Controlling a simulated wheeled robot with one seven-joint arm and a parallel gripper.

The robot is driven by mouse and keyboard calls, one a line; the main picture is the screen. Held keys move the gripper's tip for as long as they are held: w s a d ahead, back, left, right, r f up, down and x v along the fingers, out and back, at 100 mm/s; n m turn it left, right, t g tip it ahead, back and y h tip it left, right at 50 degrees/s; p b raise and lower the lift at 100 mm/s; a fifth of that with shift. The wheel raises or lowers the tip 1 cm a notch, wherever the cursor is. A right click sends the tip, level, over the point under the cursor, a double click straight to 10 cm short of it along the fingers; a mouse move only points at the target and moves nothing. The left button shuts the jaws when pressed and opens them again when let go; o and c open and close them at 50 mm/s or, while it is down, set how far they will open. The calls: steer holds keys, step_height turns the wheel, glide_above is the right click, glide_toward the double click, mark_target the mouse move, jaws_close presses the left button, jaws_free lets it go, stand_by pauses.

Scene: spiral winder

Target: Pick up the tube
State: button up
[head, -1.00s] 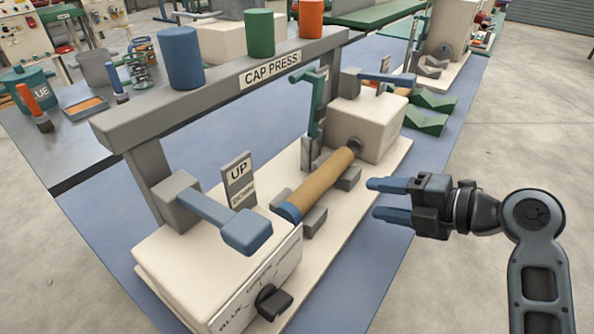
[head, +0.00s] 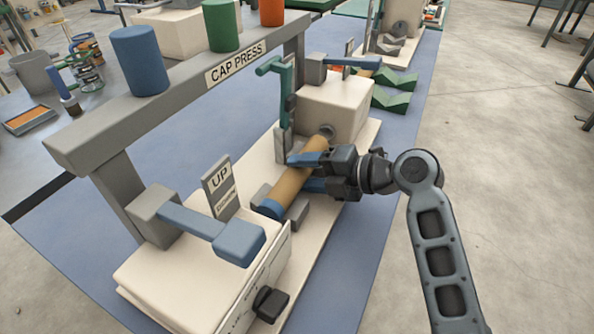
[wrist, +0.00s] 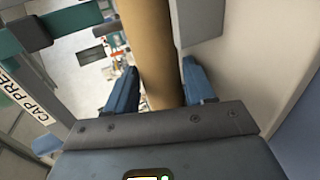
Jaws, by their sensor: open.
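The tan tube (head: 293,183) with a blue end lies level on grey cradle blocks of the cap press, between the two cream housings. My gripper (head: 308,172) is at the tube's far half, with its blue fingers on either side of it. In the wrist view the tube (wrist: 151,50) runs between the two open fingers (wrist: 160,90). Gaps show beside the tube there, so the fingers do not look closed on it.
The cap press frame (head: 180,95) stands to the left, with a green lever (head: 285,100) near the tube. A blue lever (head: 210,228) and an UP sign (head: 220,185) are at the near housing. Open floor lies to the right.

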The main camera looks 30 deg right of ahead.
steer(key=shift+c, duration=0.4)
steer(key=c, duration=0.6)
steer(key=shift+r, duration=0.1)
steer(key=shift+c, duration=0.2)
